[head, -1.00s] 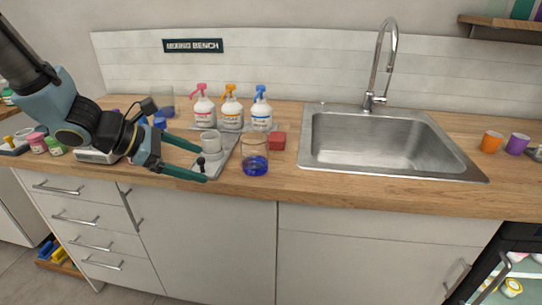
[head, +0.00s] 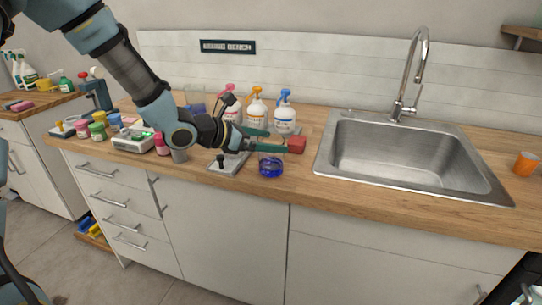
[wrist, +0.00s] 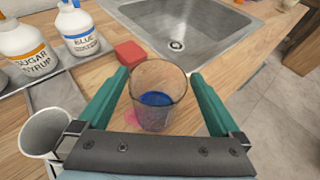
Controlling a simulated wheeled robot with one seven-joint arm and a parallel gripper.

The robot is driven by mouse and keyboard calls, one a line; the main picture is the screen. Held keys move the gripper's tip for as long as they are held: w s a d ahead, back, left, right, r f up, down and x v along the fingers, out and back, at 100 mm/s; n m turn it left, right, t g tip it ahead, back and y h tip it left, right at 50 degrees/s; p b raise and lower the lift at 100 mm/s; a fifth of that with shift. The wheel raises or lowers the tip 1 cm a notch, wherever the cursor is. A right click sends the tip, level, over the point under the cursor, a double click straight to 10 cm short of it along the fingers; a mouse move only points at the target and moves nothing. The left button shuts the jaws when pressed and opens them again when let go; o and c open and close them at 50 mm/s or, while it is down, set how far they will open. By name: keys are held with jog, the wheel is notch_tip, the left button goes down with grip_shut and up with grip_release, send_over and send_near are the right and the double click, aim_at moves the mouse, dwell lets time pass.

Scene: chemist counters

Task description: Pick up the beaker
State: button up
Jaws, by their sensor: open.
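The beaker (head: 271,167) is clear glass with blue liquid in the bottom and stands upright on the wooden counter near its front edge. In the wrist view the beaker (wrist: 157,98) sits between the two green fingers of my gripper (wrist: 160,75). The fingers are open, one on each side of it, with small gaps showing. In the head view my gripper (head: 275,141) reaches in from the left at the height of the beaker's upper part, and a finger hides part of its rim.
A red block (head: 297,145) lies just behind the beaker. Pump bottles (head: 285,115) stand behind. The sink (head: 400,155) is to the right.

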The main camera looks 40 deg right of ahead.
aim_at(282, 141)
jog(key=p+x, duration=0.1)
jog(key=x, duration=0.3)
jog(key=shift+w, duration=0.1)
jog(key=c, duration=1.2)
jog(key=shift+c, duration=0.4)
jog(key=shift+r, duration=0.1)
